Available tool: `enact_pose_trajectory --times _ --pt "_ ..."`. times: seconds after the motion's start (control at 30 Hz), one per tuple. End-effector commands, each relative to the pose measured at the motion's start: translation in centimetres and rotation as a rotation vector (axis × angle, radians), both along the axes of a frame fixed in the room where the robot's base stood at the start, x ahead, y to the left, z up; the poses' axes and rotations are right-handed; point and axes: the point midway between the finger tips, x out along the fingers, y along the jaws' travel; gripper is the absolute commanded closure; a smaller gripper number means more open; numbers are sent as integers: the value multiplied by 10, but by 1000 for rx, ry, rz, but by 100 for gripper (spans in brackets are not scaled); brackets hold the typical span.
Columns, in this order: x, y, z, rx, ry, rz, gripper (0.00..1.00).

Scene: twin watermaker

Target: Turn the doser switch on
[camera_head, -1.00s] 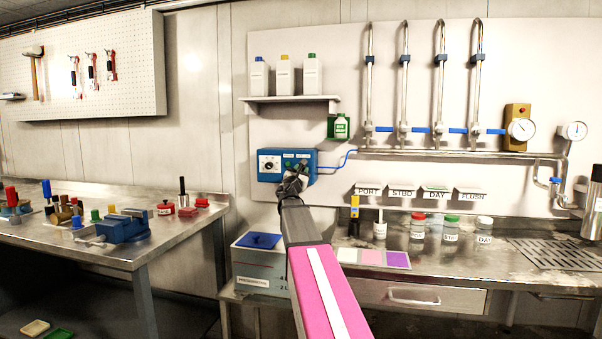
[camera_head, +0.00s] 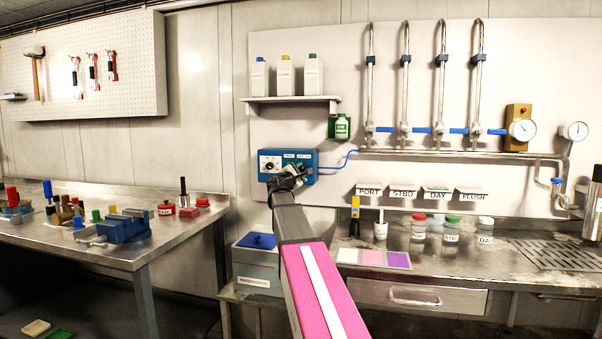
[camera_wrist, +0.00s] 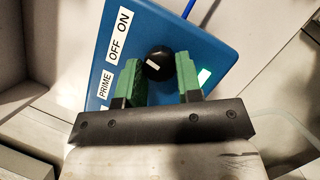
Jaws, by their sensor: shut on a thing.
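The blue doser box (camera_head: 309,168) is mounted on the white wall panel, with a round dial on its left side. In the wrist view the blue box face (camera_wrist: 204,48) carries the labels PRIME, OFF and ON beside a round black switch knob (camera_wrist: 160,58). The knob has a short white mark; which label it points to is hard to tell. My gripper (camera_wrist: 160,80) has its green fingers shut on the knob, one on each side. In the head view my gripper (camera_head: 290,175) is at the lower front of the box, and the knob is hidden there.
A blue tube runs from the box to the pipes on the right. A shelf (camera_head: 290,99) with several bottles is above. A blue-lidded container (camera_head: 258,262) stands below, between two benches.

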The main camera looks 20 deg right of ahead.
Motion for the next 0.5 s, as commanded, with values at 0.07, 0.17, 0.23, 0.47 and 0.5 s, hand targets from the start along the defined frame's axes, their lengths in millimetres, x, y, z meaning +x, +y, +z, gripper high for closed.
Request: enact_pose_trajectory --times 0.07,0.17,0.23,0.47,0.5 --pt "0 0 1 56 -38 -1 91" --pt "0 1 1 122 -81 -1 91" --pt "0 1 2 161 -109 0 91" --pt "0 1 2 258 -174 -1 91" --pt "0 1 2 270 -181 -1 91"
